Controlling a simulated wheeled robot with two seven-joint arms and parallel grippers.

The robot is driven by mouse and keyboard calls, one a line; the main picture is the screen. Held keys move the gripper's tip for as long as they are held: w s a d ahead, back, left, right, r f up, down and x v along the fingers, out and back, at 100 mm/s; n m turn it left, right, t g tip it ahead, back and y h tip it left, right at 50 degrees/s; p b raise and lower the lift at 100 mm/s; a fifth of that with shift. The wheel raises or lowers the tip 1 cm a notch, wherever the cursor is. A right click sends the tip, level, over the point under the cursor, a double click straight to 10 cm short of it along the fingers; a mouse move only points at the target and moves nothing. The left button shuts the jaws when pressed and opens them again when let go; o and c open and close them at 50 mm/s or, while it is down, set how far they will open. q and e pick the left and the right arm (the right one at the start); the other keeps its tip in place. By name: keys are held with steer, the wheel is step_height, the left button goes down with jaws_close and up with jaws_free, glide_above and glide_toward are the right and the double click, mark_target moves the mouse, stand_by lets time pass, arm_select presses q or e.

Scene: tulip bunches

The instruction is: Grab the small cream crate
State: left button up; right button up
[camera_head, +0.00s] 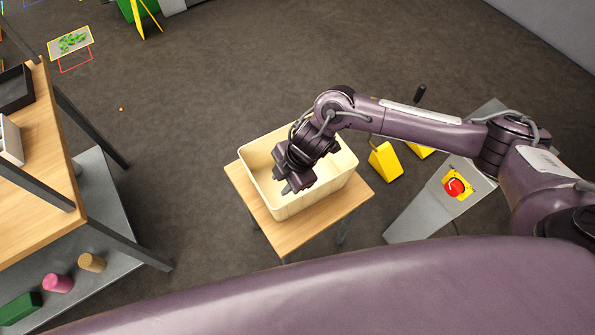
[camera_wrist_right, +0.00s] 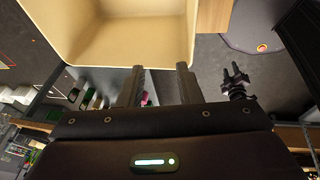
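The small cream crate (camera_head: 326,194) stands open and upright on a small wooden table. It looks empty where I can see inside. My right gripper (camera_head: 293,187) reaches over the crate from the right, pointing down near its front left wall, and hides part of the inside. In the right wrist view the crate (camera_wrist_right: 115,38) fills the upper left. There the two fingers of my right gripper (camera_wrist_right: 160,84) are apart with nothing between them, their tips close to the crate's edge. I cannot tell whether they touch it. My left gripper is not in the head view.
The small table (camera_head: 283,238) is barely larger than the crate. A wooden workbench (camera_head: 45,190) with a lower shelf stands left. A grey pedestal with a red button (camera_head: 454,187) and yellow objects (camera_head: 385,161) stand right. Floor behind the crate is clear.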

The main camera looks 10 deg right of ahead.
steer(key=g+h, duration=0.1)
steer(key=h, duration=0.1)
glide_above(319, 186)
steer(key=w, duration=0.1)
steer(key=f, duration=0.2)
steer(key=f+p, duration=0.1)
steer(key=f, duration=0.3)
steer(key=shift+s+f+p, duration=0.3)
steer(key=shift+s+p, duration=0.05)
steer(key=shift+s, duration=0.05)
steer(key=shift+f, duration=0.45)
jaws_close()
steer(key=shift+s, duration=0.1)
